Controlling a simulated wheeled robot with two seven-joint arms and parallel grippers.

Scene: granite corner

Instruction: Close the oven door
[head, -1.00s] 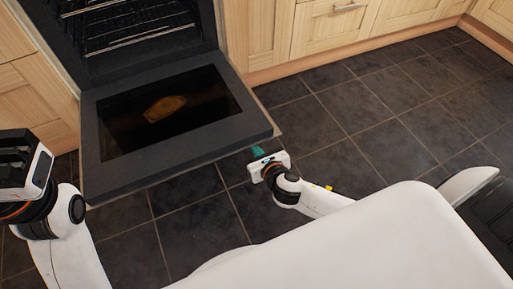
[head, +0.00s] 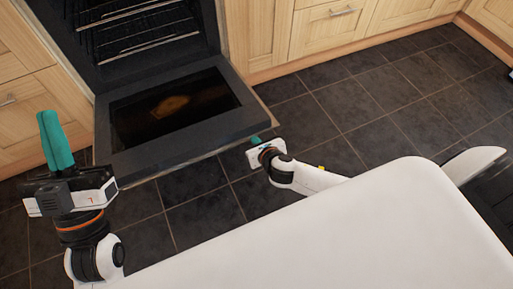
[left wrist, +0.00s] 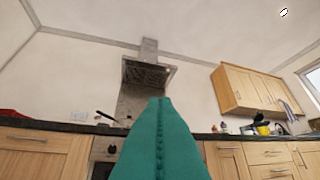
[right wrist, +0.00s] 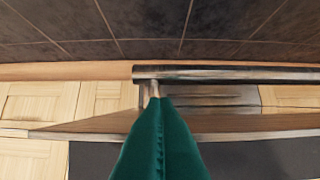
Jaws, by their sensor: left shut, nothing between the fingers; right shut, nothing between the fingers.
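The oven door (head: 200,135) is swung down wide open, its dark inner side and glass window facing up. The open oven cavity (head: 140,40) with wire racks is behind it. My right gripper (head: 256,140) is shut and empty, just off the door's right front corner. In the right wrist view its teal fingers (right wrist: 158,100) point at the end of a metal bar (right wrist: 225,74), apparently the door handle; contact cannot be told. My left gripper (head: 46,118) is shut and empty, pointing up, left of the door and apart from it. In the left wrist view its fingers (left wrist: 160,102) point towards the range hood.
Wooden cabinets (head: 330,40) flank the oven on both sides. The dark tiled floor (head: 340,110) right of the door is clear. The left wrist view shows the range hood (left wrist: 148,74), a wall cabinet (left wrist: 250,90) and a countertop (left wrist: 60,127).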

